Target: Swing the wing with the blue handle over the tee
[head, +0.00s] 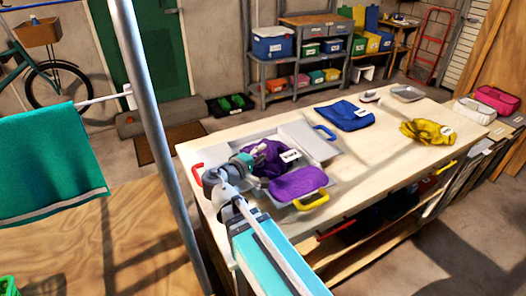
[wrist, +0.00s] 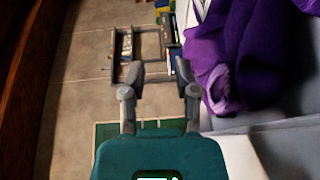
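The purple tee (head: 268,158) lies on a grey folding board on the workbench, bunched in the middle, with a flat purple part (head: 298,181) nearer the front. The wing (head: 308,140) with the blue handle (head: 325,132) lies open at the board's back right, not over the tee. A yellow handle (head: 308,202) is at the front and a red handle (head: 197,172) at the left. My gripper (head: 250,164) is above the board's left part, beside the tee. In the wrist view my gripper (wrist: 159,72) is open and empty, with the purple tee (wrist: 235,50) to its right.
A blue folded cloth (head: 345,115), a yellow cloth (head: 428,132) and a grey dish (head: 407,93) lie further along the workbench (head: 375,155). A metal post (head: 160,130) stands left of the bench. The bench surface right of the board is mostly clear.

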